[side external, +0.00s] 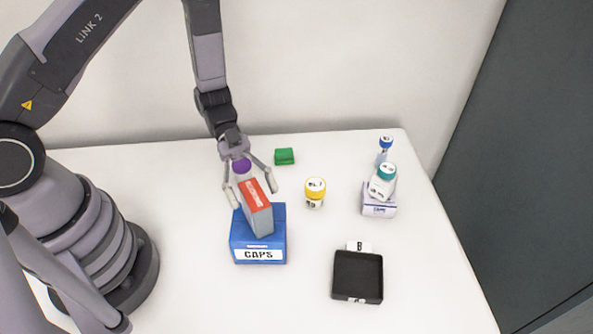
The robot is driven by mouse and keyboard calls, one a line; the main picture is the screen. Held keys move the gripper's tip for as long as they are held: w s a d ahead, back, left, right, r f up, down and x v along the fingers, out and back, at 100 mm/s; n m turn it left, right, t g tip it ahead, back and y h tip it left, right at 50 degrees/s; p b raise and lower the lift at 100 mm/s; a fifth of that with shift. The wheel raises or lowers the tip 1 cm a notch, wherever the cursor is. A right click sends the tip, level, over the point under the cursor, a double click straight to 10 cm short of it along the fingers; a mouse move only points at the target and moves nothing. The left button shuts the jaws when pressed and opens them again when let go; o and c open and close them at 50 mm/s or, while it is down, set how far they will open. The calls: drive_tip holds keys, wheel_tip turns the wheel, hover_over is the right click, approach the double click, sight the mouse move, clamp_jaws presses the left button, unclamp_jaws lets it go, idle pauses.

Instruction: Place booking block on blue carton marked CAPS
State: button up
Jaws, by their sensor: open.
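The booking block (258,214), a grey block with a red top and a pale label, appears to rest upright on top of the blue carton marked CAPS (258,254). It covers part of the carton's top face. My gripper (252,191) is open, with one finger on either side of the block's upper part. I cannot tell whether the fingers touch the block. A purple round part shows between the fingers at the gripper's palm.
A green block (285,156) lies behind. A yellow-capped bottle (315,192) stands right of the carton. A teal-capped bottle (383,182) is on a small white-purple carton (378,205), with a blue-capped vial (385,147) behind. A black tray (358,288) sits front right.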

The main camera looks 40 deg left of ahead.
drive_tip(key=v, duration=1.1)
drive_tip(key=w+a+r+n+t+y, duration=0.1)
drive_tip(key=w+r+n+t+y, duration=0.2)
drive_tip(key=w+r+t, duration=0.5)
drive_tip(key=w+a+r+n+t+y, duration=0.4)
drive_tip(key=a+r+n+t+y, duration=0.45)
drive_tip(key=r, duration=0.35)
drive_tip(key=s+a+r+n+g+y, duration=0.1)
drive_tip(key=s+a+r+n+y, duration=0.15)
drive_tip(key=s, duration=0.25)
drive_tip(key=s+a+r+n+g+y, duration=0.1)
drive_tip(key=s+r+n, duration=0.1)
drive_tip(key=s+n, duration=0.25)
drive_tip(key=s+d+f+n+g+h, duration=0.1)
drive_tip(key=s+d+n+g, duration=0.1)
drive_tip(key=s, duration=0.6)
drive_tip(key=s+d+f+n+g+h, duration=0.1)
drive_tip(key=s+d+n, duration=0.1)
drive_tip(key=s, duration=0.6)
drive_tip(key=shift+s+d+g+h, duration=0.3)
drive_tip(key=shift+d+g, duration=0.05)
drive_tip(key=shift+d, duration=0.15)
